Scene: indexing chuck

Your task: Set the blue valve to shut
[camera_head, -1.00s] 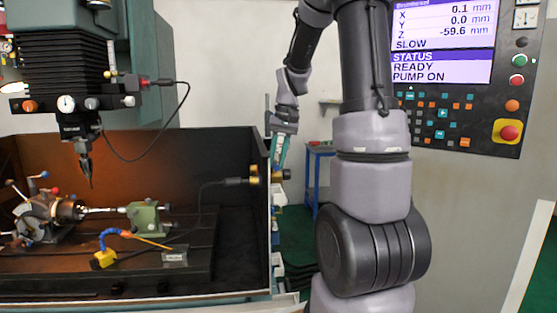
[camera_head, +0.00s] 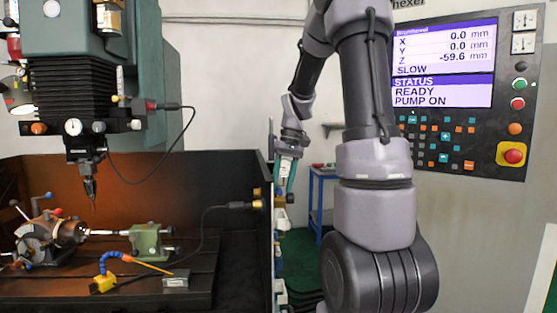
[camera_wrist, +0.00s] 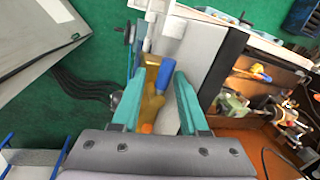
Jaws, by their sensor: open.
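The blue valve handle (camera_wrist: 171,77) shows in the wrist view, next to a brass-coloured body (camera_wrist: 152,104) with an orange part near its lower end. My gripper (camera_wrist: 165,73) is open, its two teal fingers apart on either side of the brass part in the picture. The blue handle lies between the fingertips in this view; I cannot tell how far beyond them it is or whether they touch. In the head view my gripper (camera_head: 286,174) hangs just right of the machine's side wall. I cannot make out the blue valve there.
The machine's dark enclosure wall (camera_head: 225,170) stands left of my gripper, with brass fittings (camera_head: 257,197) on its edge. Inside are an indexing chuck (camera_head: 45,240), a green tailstock (camera_head: 148,241) and a spindle (camera_head: 88,185). A blue stand (camera_head: 318,205) is behind right. Green floor lies below.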

